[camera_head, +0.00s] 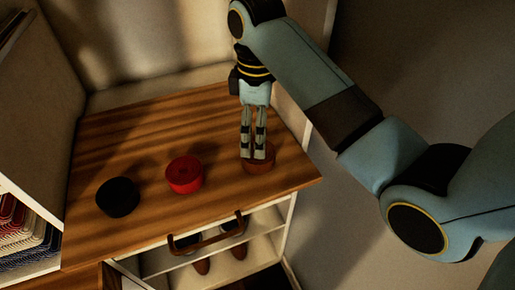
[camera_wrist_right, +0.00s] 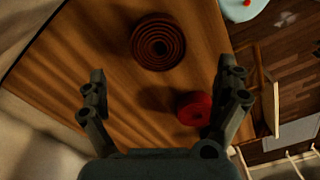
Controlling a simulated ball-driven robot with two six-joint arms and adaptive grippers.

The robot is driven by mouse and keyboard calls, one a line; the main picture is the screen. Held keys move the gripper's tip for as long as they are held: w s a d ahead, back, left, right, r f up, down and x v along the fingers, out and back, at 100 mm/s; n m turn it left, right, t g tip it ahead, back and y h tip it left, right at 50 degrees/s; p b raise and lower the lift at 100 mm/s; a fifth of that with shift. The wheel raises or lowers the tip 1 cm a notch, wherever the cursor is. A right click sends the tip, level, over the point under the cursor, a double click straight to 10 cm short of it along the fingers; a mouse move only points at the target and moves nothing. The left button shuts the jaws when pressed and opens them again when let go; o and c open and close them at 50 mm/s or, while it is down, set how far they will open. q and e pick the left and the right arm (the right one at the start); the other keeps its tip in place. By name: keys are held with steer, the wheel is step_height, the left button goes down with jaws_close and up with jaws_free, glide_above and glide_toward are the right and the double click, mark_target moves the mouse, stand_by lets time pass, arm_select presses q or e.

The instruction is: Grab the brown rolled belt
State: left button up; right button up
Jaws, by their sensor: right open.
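The brown rolled belt (camera_head: 259,166) sits on the wooden top near its right end, partly hidden behind my right gripper's fingertips in the head view. In the right wrist view the brown belt (camera_wrist_right: 158,41) is a flat coil, ahead of the fingers and between their lines. My right gripper (camera_head: 253,157) points down at the belt. In the wrist view the right gripper (camera_wrist_right: 165,88) is open, with nothing between its fingers. I cannot tell whether it touches the belt. My left gripper is not in view.
A red rolled belt (camera_head: 185,174) and a black rolled belt (camera_head: 118,197) lie to the left on the wooden top (camera_head: 150,135). The red belt (camera_wrist_right: 194,108) is close to the right-hand finger in the wrist view. A drawer handle (camera_head: 207,236) and shoes (camera_head: 238,251) are below the front edge.

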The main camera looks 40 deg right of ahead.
steer(key=shift+f, duration=0.45)
steer(key=shift+w+f, duration=0.1)
steer(key=shift+f, duration=0.2)
step_height(320, 180, down, 5)
steer(key=shift+w+a+r+p, duration=0.15)
steer(key=shift+r+p, duration=0.05)
steer(key=shift+p, duration=0.55)
steer(key=shift+f, duration=0.35)
steer(key=shift+c, duration=0.4)
steer(key=c, duration=0.5)
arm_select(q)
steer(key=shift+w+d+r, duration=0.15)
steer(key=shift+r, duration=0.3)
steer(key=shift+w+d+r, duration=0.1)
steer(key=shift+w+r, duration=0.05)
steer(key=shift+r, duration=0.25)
arm_select(e)
steer(key=c, duration=0.8)
